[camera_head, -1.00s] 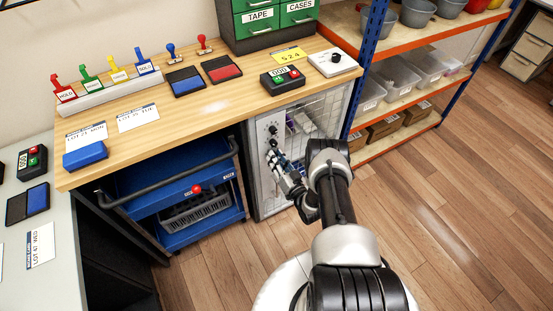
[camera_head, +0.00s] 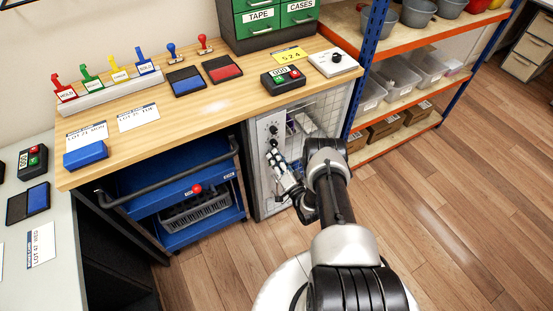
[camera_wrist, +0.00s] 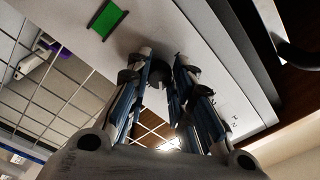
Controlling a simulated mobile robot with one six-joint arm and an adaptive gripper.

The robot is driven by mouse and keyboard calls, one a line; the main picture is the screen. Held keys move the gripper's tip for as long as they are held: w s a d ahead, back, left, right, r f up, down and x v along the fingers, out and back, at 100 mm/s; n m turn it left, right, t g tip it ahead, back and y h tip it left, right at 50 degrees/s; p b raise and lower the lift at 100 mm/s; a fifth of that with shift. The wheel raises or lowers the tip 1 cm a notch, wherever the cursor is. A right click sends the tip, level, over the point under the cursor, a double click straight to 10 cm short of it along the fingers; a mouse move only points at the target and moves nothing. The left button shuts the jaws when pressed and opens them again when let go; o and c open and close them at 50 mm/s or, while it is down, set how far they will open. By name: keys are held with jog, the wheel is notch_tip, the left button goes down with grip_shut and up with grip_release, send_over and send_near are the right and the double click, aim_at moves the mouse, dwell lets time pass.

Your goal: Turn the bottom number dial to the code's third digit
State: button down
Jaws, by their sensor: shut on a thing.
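The grey cabinet (camera_head: 257,178) under the bench has a column of dark round dials on its front. An upper dial (camera_head: 273,129) and one below it (camera_head: 274,143) show above my gripper (camera_head: 277,160). In the wrist view my gripper (camera_wrist: 160,75) is closed around a dark round dial (camera_wrist: 157,74) on the cabinet face. This seems to be the bottom dial; its pointer and numbers are hidden or too small to read. A yellow card (camera_head: 288,55) on the bench appears to read 5 2 4.
The cabinet's mesh door (camera_wrist: 60,85) lies beside the dial panel, with things behind it. A green label (camera_wrist: 107,18) is on the panel. A blue cart (camera_head: 190,190) stands left, and an orange-and-blue shelf (camera_head: 407,90) right. Open floor lies to the right.

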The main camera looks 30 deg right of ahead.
dwell(0.3)
jog(key=c, duration=1.4)
grip_release()
jog(key=s, duration=1.2)
jog(key=shift+f, duration=0.25)
